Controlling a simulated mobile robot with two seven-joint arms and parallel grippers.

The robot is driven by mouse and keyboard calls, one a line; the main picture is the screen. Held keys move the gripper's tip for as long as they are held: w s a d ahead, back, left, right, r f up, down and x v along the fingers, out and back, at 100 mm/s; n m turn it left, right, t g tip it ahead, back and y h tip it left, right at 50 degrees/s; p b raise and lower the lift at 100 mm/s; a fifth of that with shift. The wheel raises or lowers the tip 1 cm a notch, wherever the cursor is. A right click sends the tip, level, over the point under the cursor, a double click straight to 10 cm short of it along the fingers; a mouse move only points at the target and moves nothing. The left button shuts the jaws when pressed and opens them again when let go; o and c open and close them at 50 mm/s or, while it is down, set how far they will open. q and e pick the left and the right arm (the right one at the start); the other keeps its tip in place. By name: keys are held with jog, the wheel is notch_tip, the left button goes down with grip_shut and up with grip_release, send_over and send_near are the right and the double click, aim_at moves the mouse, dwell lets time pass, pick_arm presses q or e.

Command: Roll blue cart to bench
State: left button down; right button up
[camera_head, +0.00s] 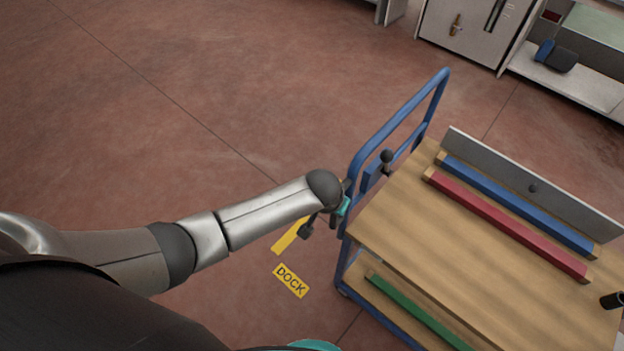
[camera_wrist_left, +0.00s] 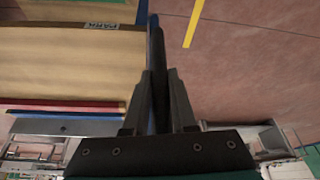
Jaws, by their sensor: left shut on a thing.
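The blue cart stands at the right of the head view, with a blue tube handle (camera_head: 403,112) at its left end and a wooden top deck (camera_head: 395,215). My left gripper (camera_head: 340,203) is at the near side of this handle; its jaws are mostly hidden by my wrist. In the left wrist view, the fingers of my left gripper (camera_wrist_left: 159,78) are closed around a dark blue handle bar (camera_wrist_left: 156,42). The wooden deck (camera_wrist_left: 60,60) with a PARK label shows beside it. No bench can be made out for certain. My right gripper is not in view.
Red (camera_head: 505,224) and blue (camera_head: 515,205) strips and a grey upright panel (camera_head: 530,184) are on the deck; a green strip (camera_head: 418,312) is below. A DOCK label (camera_head: 291,281) and yellow stripe (camera_head: 289,236) mark the floor. Floor at left is clear.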

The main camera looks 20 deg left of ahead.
pick_arm(q)
jog(key=s+d+p, duration=0.1)
jog(key=s+d, duration=0.3)
jog(key=d, duration=0.7)
jog(key=shift+s+p, duration=0.35)
jog(key=shift+p, duration=0.05)
jog(key=shift+d, duration=0.15)
jog(key=c, duration=0.7)
grip_release()
jog(key=shift+d, duration=0.1)
jog(key=p+v, duration=0.3)
jog(key=v, duration=1.2)
jog(key=shift+p, duration=0.35)
